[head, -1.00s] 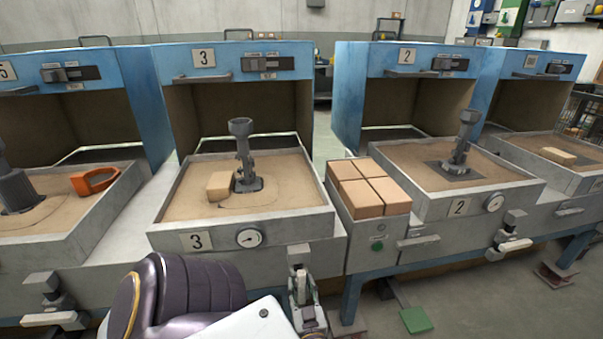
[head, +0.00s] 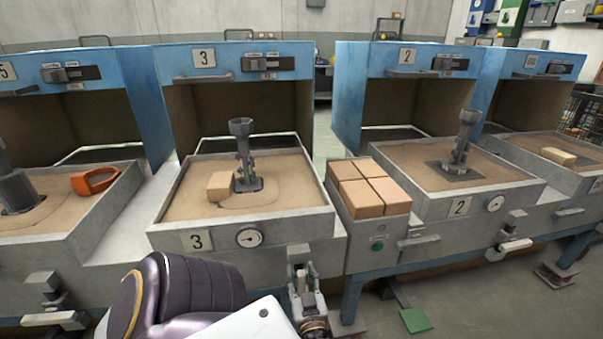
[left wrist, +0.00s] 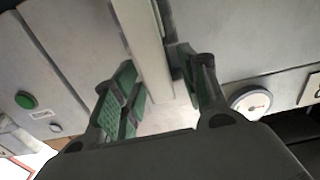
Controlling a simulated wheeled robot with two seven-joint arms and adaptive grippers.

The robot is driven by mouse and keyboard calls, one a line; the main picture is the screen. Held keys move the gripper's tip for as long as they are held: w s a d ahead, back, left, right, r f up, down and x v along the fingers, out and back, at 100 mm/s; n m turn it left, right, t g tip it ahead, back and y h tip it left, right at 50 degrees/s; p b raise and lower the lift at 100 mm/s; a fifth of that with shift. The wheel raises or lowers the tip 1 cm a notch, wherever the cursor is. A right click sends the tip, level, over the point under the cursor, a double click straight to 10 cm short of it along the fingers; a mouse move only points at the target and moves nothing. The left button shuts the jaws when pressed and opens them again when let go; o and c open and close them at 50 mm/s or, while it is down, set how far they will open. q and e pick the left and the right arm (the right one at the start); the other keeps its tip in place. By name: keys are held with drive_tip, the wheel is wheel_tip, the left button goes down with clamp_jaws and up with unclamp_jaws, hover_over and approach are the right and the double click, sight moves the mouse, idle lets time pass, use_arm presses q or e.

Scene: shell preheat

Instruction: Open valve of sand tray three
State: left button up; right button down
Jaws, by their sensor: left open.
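Sand tray three (head: 163,236) is the sand-filled tray with the "3" plate, under a blue hood. Its valve (head: 298,249) is a grey block on the tray's front, right of the round gauge (head: 249,238). My left gripper (head: 300,272) is at this valve and hides its handle in the head view. In the left wrist view, the open left gripper (left wrist: 155,65) has its green-padded fingers on either side of the pale valve handle (left wrist: 150,50). I cannot tell whether the pads touch it. My right gripper is not in view.
A box of tan bricks (head: 369,190) stands right of tray three, above a green button (head: 377,246). Tray two (head: 485,206) has its own gauge and valve (head: 512,225). An orange ring-like part (head: 93,181) lies on the left tray. A green pedal (head: 415,320) is on the floor.

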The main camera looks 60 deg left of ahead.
use_arm(q)
drive_tip(key=shift+r, duration=2.25)
drive_tip(key=shift+d, duration=0.15)
